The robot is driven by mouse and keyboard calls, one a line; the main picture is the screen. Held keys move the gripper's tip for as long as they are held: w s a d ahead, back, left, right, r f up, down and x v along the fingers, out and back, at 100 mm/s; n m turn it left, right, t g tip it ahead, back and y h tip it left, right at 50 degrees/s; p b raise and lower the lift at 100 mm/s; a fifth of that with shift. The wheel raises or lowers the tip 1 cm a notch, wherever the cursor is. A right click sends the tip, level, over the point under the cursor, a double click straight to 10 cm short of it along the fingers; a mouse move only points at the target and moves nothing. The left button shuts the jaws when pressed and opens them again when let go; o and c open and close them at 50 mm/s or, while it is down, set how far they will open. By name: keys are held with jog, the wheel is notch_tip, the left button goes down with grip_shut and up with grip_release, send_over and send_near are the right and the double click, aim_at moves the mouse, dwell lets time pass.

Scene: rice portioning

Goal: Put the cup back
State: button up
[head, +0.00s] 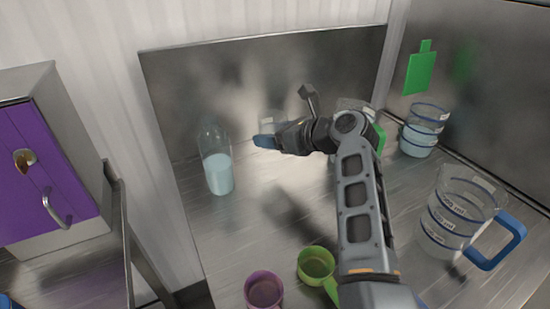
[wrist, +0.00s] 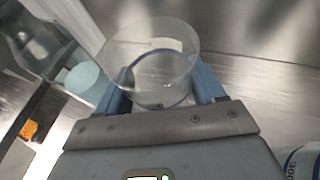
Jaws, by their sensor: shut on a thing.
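My gripper (head: 268,138) has blue fingers and is shut on a clear cup (head: 272,120) near the back wall panel. In the wrist view the clear cup (wrist: 150,48) sits between the two blue fingers (wrist: 165,92), its round rim facing the camera. It looks empty. In the head view the fingers and wrist hide much of the cup, and I cannot tell whether it touches the counter.
A clear bottle with pale blue liquid (head: 218,172) stands left of my gripper. Purple (head: 264,290) and green (head: 316,264) cups stand at the front. A large jug (head: 455,215) and banded containers (head: 424,128) stand right. The counter's middle (head: 265,220) is clear.

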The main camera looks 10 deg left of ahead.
aim_at(274, 171)
jog(key=shift+f, duration=3.85)
jog(key=shift+f, duration=0.2)
jog(key=o, duration=1.1)
jog(key=shift+r, duration=0.1)
jog(key=shift+s+d+r, duration=0.1)
jog(key=shift+r, duration=0.1)
jog(key=shift+s+d+r+p, duration=0.15)
jog(key=shift+d+r+p, duration=0.05)
jog(key=shift+p, duration=0.35)
jog(key=p+v, duration=0.3)
jog(key=v, duration=0.8)
jog(key=shift+p, duration=0.3)
